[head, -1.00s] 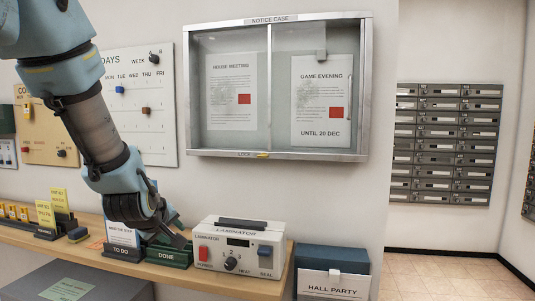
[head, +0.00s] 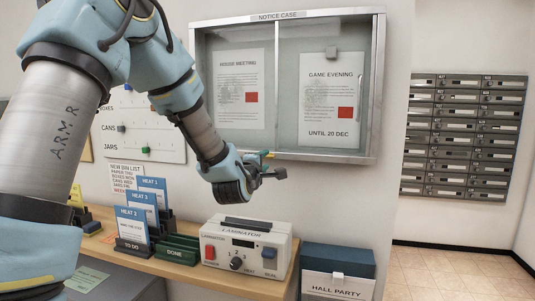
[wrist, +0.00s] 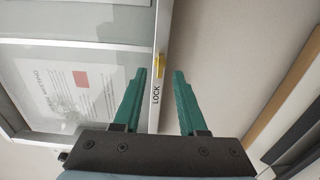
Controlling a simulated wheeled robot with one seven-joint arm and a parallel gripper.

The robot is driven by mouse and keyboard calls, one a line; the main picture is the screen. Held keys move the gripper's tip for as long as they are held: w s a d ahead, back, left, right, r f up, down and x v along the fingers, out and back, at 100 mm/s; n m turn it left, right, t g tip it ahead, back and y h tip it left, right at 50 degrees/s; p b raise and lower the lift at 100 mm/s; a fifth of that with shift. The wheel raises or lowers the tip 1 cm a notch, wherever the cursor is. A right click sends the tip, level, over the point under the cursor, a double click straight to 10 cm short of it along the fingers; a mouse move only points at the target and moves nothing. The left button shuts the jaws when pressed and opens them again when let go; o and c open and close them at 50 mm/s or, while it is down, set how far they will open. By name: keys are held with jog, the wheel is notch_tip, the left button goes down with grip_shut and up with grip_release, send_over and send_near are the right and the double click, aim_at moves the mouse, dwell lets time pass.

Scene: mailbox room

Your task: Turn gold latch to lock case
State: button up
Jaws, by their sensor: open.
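The notice case (head: 372,90) hangs on the wall with its glass doors closed over two notices. The gold latch (wrist: 160,65) sits on the case's metal lower rail, beside the word LOCK, in the wrist view. My gripper (wrist: 159,74) is open, its two green fingers on either side of the line of the latch. The latch shows just at or beyond the fingertips; I cannot tell if they touch it. In the head view my gripper (head: 272,164) is at the case's lower edge and largely hides the latch.
A laminator (head: 225,252) stands on the wooden shelf below my gripper. Card holders and a green DONE tray (head: 175,252) stand to its left. A blue box (head: 337,258) is at the right. Grey mailboxes (head: 462,135) fill the far wall.

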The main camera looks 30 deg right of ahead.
aim_at(269, 157)
jog(key=shift+p+x, duration=0.5)
jog(key=shift+x, duration=1.2)
grip_shut()
